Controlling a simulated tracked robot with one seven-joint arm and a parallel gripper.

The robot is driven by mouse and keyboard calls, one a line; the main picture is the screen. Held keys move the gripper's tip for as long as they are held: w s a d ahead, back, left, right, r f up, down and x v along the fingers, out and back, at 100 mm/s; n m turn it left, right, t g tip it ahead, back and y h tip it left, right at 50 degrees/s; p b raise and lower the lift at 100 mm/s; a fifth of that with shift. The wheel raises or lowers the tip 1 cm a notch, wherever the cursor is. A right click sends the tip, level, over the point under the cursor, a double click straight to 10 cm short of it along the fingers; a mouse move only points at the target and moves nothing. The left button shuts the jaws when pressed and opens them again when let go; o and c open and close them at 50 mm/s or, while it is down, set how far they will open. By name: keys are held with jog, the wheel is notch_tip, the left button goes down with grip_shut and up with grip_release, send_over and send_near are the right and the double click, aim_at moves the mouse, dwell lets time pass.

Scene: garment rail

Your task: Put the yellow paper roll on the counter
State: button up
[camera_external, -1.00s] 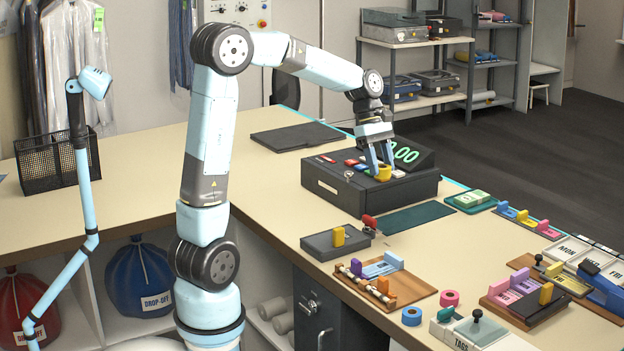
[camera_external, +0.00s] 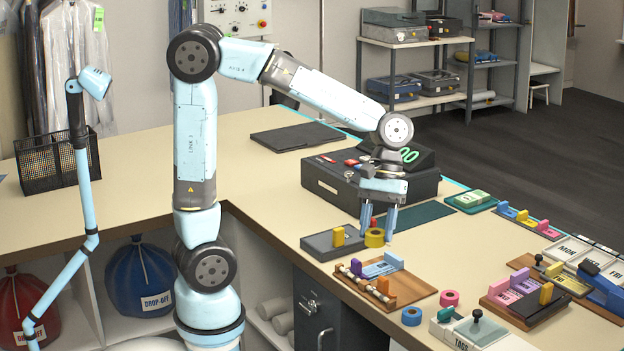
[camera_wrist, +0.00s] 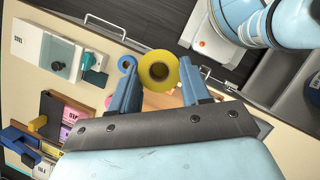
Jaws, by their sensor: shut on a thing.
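The yellow paper roll (camera_external: 374,238) is between the fingertips of my gripper (camera_external: 377,236), low over the counter (camera_external: 440,255). I cannot tell whether its underside touches the counter. My gripper is shut on the roll. The roll is just right of a grey tray holding a yellow block, and behind a wooden tray.
The cash register (camera_external: 335,185) stands behind my gripper. The grey tray (camera_external: 325,247) is to the left, and the wooden tray (camera_external: 410,290) in front. A pink roll (camera_external: 449,298) and a blue roll (camera_external: 411,316) lie nearby. Bare counter lies to the right.

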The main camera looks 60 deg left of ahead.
notch_tip(320, 180, down, 5)
send_over(430, 314)
jog(key=a, duration=0.2)
jog(key=f, duration=0.8)
jog(key=shift+w+d+f, duration=0.15)
jog(key=shift+w+f, duration=0.05)
jog(key=shift+f, duration=0.1)
jog(key=shift+w+d+f, duration=0.3)
jog(key=shift+w+f, duration=0.15)
jog(key=shift+f, duration=1.8)
jog(key=o, duration=1.1)
